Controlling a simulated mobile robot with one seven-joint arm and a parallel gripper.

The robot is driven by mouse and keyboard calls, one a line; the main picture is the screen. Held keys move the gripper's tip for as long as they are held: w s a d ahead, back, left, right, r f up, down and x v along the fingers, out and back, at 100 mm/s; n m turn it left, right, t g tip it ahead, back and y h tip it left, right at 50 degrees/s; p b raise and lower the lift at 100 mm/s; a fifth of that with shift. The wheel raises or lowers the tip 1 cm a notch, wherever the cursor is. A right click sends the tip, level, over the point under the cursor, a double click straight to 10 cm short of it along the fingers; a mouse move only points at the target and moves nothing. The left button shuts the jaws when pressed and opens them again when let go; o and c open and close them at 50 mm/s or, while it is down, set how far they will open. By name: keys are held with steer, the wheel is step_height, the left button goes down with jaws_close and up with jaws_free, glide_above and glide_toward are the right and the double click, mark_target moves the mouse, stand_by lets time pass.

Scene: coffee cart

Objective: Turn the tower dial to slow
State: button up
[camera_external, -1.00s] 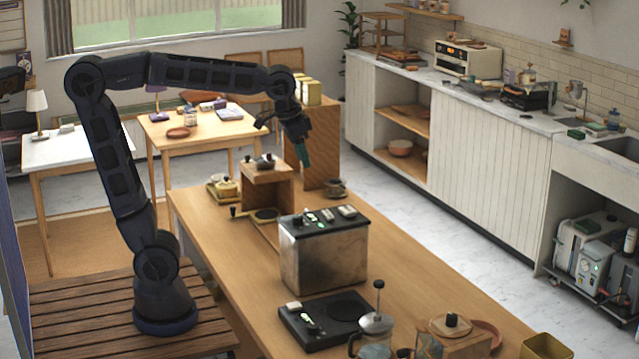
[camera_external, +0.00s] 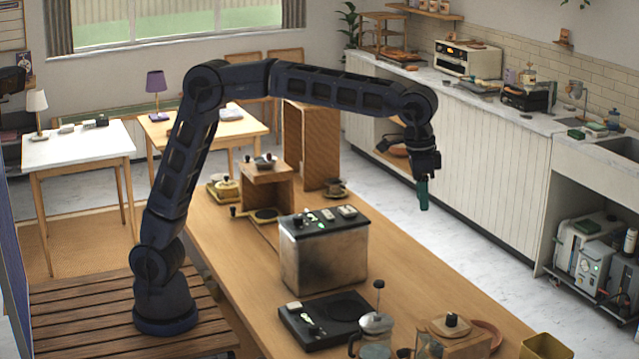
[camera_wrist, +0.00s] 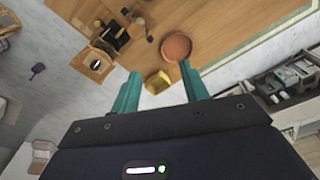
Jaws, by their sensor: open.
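My gripper (camera_external: 424,206) hangs fingers down in the air to the right of the wooden counter in the external view, apart from everything. In the wrist view its two teal fingers (camera_wrist: 158,72) are spread with nothing held between them. I cannot surely tell which thing is the tower. A wooden stand (camera_external: 268,176) with small dark parts on top stands at mid counter, left of my gripper. A small wooden box with a dark knob (camera_external: 451,320) on top stands at the near end. No dial's setting or slow mark can be read.
A metal-sided machine (camera_external: 325,262) and a black scale-like plate (camera_external: 325,318) stand on the counter (camera_external: 405,275). A glass press (camera_external: 375,335), a terracotta dish (camera_wrist: 177,46) and a yellow bin (camera_wrist: 157,82) are at its near end. White cabinets (camera_external: 480,170) line the right wall.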

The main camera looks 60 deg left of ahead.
steer(key=s+d+f, duration=0.1)
steer(key=d+f, duration=0.3)
steer(key=d, duration=0.8)
steer(key=m+g, duration=0.1)
glide_toward(453, 316)
steer(key=shift+y, duration=0.3)
steer(key=f, duration=0.9)
steer(key=shift+d, duration=0.2)
jaws_close()
